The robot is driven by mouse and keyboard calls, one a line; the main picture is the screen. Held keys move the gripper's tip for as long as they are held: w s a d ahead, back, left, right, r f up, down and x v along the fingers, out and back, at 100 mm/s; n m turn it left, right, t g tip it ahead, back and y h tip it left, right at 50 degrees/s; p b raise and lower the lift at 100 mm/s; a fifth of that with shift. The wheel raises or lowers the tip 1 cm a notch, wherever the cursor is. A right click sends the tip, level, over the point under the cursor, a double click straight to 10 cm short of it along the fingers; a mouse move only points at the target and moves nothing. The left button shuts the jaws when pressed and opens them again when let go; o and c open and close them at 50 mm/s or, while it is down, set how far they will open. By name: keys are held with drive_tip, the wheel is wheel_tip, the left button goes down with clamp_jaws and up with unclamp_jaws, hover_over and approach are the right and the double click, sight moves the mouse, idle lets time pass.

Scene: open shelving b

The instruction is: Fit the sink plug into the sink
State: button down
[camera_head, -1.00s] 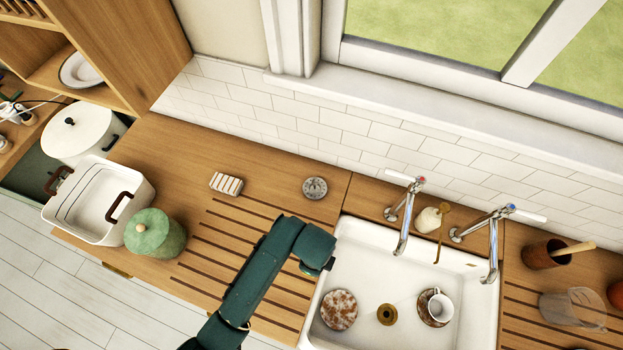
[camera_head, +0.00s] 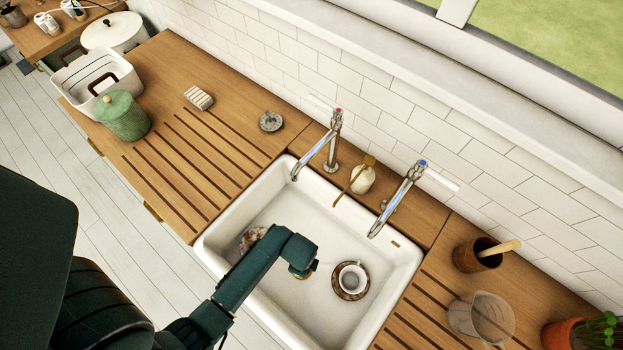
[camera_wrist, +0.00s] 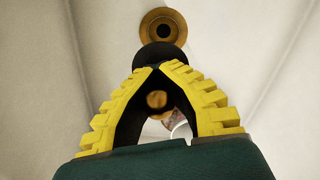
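My gripper (camera_head: 302,272) hangs low inside the white sink (camera_head: 325,215). In the wrist view its yellow fingers (camera_wrist: 158,70) come together at the tips on a dark round piece, which looks like the sink plug (camera_wrist: 160,57). A small brass part (camera_wrist: 156,99) shows between the fingers; I cannot tell whether it belongs to the plug. The brass drain (camera_wrist: 162,24) with its dark hole lies just beyond the plug, apart from it in the picture. In the head view my gripper hides the drain, and the plug cannot be made out.
A white cup (camera_head: 352,278) on a brown saucer (camera_head: 344,293) is right of my gripper. A brown patterned plate (camera_head: 252,238) lies left, partly behind my arm. Two taps (camera_head: 331,150) (camera_head: 402,192) overhang the back of the sink. The back of the basin is clear.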

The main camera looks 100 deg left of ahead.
drive_tip(key=shift+s+a+f, duration=0.2)
drive_tip(key=shift+s+a, duration=0.2)
drive_tip(key=shift+a, duration=0.05)
drive_tip(key=shift+w+d+f+b, duration=0.1)
drive_tip(key=shift+d+f+b, duration=0.05)
drive_tip(key=shift+f+b, duration=0.4)
wheel_tip(320, 180, down, 5)
drive_tip(key=b, duration=0.5)
drive_tip(key=shift+b, duration=0.35)
drive_tip(key=shift+f+b, duration=0.7)
drive_tip(key=shift+f, duration=0.8)
drive_tip(key=shift+p, duration=0.55)
drive_tip(key=shift+f, duration=0.75)
drive_tip(key=c, duration=0.5)
unclamp_jaws()
drive_tip(key=shift+c, duration=0.2)
